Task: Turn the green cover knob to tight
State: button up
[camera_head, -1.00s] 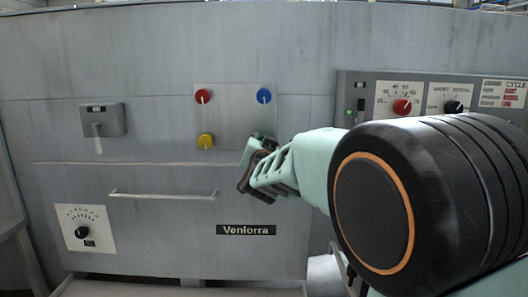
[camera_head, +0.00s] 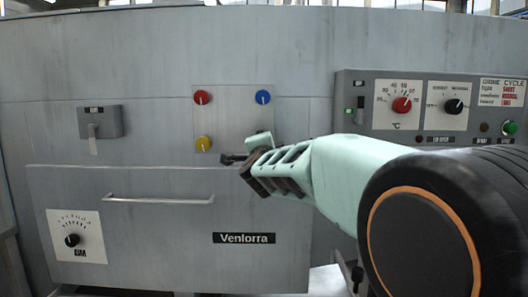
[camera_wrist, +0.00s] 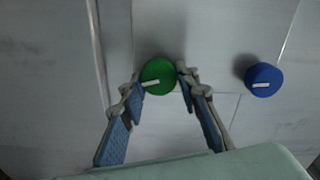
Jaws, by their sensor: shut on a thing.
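The green cover knob (camera_wrist: 158,76) shows in the wrist view as a round disc with a pale pointer mark. The mark lies nearly level, its left end slightly lower. My gripper (camera_wrist: 158,83) has one finger on each side of the knob and is shut on it. In the head view my gripper (camera_head: 238,159) is at the lower right of the square knob panel (camera_head: 232,122), and the green knob is hidden behind it. No tight label is readable in either view.
A blue knob (camera_wrist: 264,79) sits right of the green one in the wrist view. A red knob (camera_head: 202,97) and a yellow knob (camera_head: 203,144) are on the same panel. A drawer handle (camera_head: 158,199) juts out lower left; a control box (camera_head: 432,104) stands at right.

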jog(key=shift+f+m+b, duration=0.1)
jog(key=shift+m+b, duration=0.4)
jog(key=shift+m, duration=0.6)
jog(key=o, duration=1.2)
jog(key=shift+c, duration=0.2)
jog(key=s, duration=0.7)
jog(key=shift+s, duration=0.3)
